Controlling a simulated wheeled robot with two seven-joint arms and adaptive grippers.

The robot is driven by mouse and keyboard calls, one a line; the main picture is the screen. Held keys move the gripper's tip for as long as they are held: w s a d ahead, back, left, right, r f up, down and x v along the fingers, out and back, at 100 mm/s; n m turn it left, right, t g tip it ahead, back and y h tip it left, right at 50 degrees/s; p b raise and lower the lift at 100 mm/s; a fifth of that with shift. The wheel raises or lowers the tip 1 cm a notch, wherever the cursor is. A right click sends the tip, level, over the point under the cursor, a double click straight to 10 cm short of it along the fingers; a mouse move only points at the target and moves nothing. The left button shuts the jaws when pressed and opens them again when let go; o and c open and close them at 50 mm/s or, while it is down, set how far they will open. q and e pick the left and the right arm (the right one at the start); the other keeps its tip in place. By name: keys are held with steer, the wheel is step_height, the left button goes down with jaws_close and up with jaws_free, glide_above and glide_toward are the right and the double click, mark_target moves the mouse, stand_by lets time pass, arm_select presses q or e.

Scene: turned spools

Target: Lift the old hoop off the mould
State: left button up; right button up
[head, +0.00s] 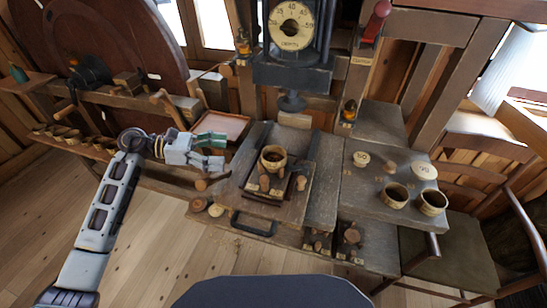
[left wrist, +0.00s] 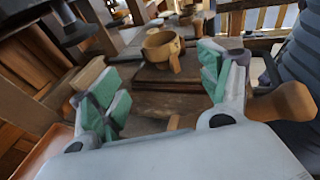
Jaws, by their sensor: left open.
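A tan wooden hoop (head: 273,153) with a dark inside sits on the wooden board (head: 240,195) under the dial press. A short peg sticks out at its front. In the left wrist view the hoop (left wrist: 152,45) and its peg show beyond the fingers. I cannot make out the mould apart from the hoop. My left gripper (head: 222,152) is open and empty, with green finger pads, to the left of the hoop and apart from it. It also shows in the left wrist view (left wrist: 160,82), fingers spread. My right gripper is not in view.
The press (head: 292,75) with a round dial stands behind the board. Wooden pegs (head: 301,183) stand beside the hoop. Two cup-like rings (head: 395,195) and pale discs (head: 423,170) lie on the right bench. A shallow tray (head: 222,125) lies behind my left gripper. A chair stands at the right.

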arm_select(q)
steer(key=shift+d+f, duration=0.1)
steer(key=shift+d, duration=0.3)
steer(key=p+x, duration=0.1)
steer(key=x, duration=0.5)
steer(key=shift+w+d+p, duration=0.1)
steer(key=shift+d+p, duration=0.15)
steer(key=shift+p, duration=0.1)
steer(key=shift+d, duration=0.5)
steer(key=shift+d+f, duration=0.15)
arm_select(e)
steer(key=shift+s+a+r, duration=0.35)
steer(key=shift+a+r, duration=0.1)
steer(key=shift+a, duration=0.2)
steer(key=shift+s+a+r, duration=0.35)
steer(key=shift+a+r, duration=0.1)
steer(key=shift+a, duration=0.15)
